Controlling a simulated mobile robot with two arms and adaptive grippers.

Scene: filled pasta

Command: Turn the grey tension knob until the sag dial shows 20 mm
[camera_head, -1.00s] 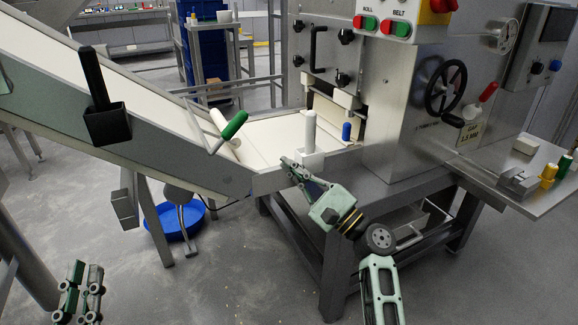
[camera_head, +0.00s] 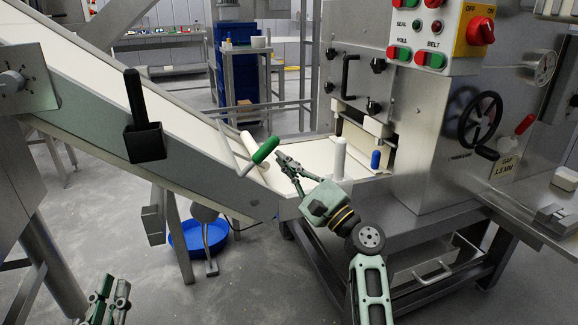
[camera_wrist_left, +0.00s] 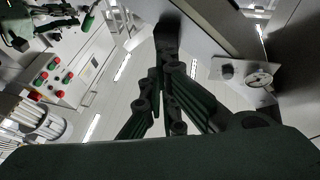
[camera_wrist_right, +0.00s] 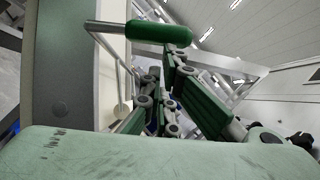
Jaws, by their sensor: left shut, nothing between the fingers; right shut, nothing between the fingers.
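A grey round knob (camera_head: 12,81) with marks around it sits on a grey panel (camera_head: 38,95) at the left edge of the head view. I take it for the tension knob. In the left wrist view, a plate (camera_wrist_left: 215,70) carries a dark round knob (camera_wrist_left: 228,70) and a pale dial (camera_wrist_left: 260,80); the reading is too small to tell. My left gripper (camera_head: 110,288) is shut and empty, low at the left, below and right of the panel and apart from it. My right gripper (camera_head: 284,160) is shut and empty, close beside a green handle (camera_head: 265,150).
The sloping conveyor (camera_head: 90,140) carries a black holder (camera_head: 144,142) with a black handle. A white post (camera_head: 339,158) and a blue peg (camera_head: 376,160) stand by the machine. A blue basin (camera_head: 190,240) lies on the floor. The floor left of centre is mostly open.

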